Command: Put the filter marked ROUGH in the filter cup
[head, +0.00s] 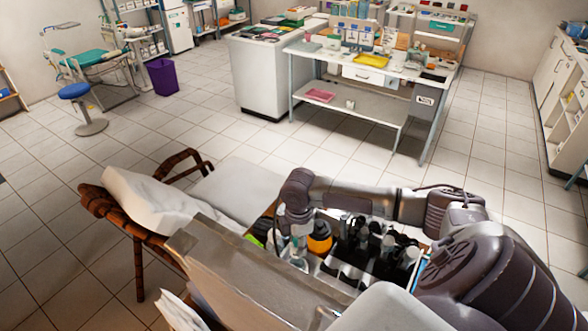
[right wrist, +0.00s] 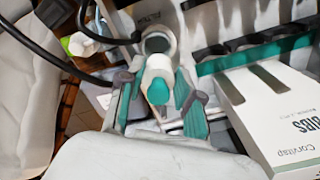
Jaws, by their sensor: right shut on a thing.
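My right gripper (head: 290,245) reaches down into the open equipment case in the head view. In the right wrist view its two fingers (right wrist: 158,100) with teal pads are shut on a small white and teal cylindrical piece, likely a filter (right wrist: 158,68). No ROUGH mark is readable on it. A grey round cup-like opening (right wrist: 156,42) lies just beyond the piece, with partly readable lettering near it. I cannot tell whether the piece is inside the opening or only in front of it. My left gripper is not in view.
A white box marked BIBS (right wrist: 280,120) stands right of the gripper. Black hoses (right wrist: 60,60) run at the left. An orange-and-black container (head: 320,237) and several dark-slotted tools sit close by in the case. A worktable (head: 385,70) stands farther back.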

